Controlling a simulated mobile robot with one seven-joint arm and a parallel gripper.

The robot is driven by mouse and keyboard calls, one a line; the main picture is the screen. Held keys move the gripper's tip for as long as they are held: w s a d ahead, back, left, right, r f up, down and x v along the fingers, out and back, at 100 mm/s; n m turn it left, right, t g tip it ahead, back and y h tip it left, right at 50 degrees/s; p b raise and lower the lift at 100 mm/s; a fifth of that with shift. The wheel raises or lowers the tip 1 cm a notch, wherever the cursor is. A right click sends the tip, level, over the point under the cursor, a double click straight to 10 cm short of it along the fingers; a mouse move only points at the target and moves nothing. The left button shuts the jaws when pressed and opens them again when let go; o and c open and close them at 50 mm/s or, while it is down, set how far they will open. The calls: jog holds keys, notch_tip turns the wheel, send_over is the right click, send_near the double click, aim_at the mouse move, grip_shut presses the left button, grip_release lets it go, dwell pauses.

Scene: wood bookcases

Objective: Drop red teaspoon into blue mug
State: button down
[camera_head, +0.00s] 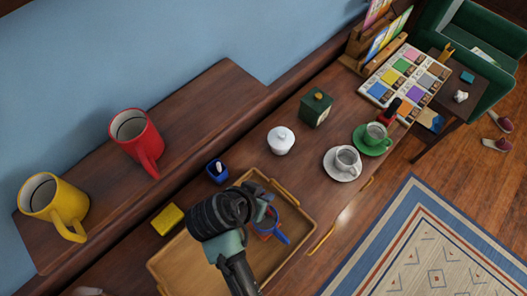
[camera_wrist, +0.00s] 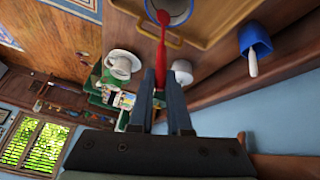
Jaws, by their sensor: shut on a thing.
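My gripper (camera_wrist: 165,82) is shut on the red teaspoon (camera_wrist: 161,45), holding it by one end. In the wrist view the spoon's wider end overlaps the opening of the blue mug (camera_wrist: 178,8); whether it touches the mug I cannot tell. In the head view the blue mug (camera_head: 281,238) is in the wooden tray, partly hidden by my gripper (camera_head: 266,208), which is right beside or above it. The mug's blue handle sticks out toward the lower right.
The wooden tray (camera_head: 168,265) lies on the desk. Nearby are a yellow block (camera_head: 167,219), a small blue pot (camera_head: 217,171), a white lidded jar (camera_head: 281,140) and a cup on a white saucer (camera_head: 331,170). Red (camera_head: 136,139) and yellow (camera_head: 54,205) mugs stand on the raised shelf.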

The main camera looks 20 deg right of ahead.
jog(key=c, duration=0.8)
grip_release()
jog(key=v, duration=1.3)
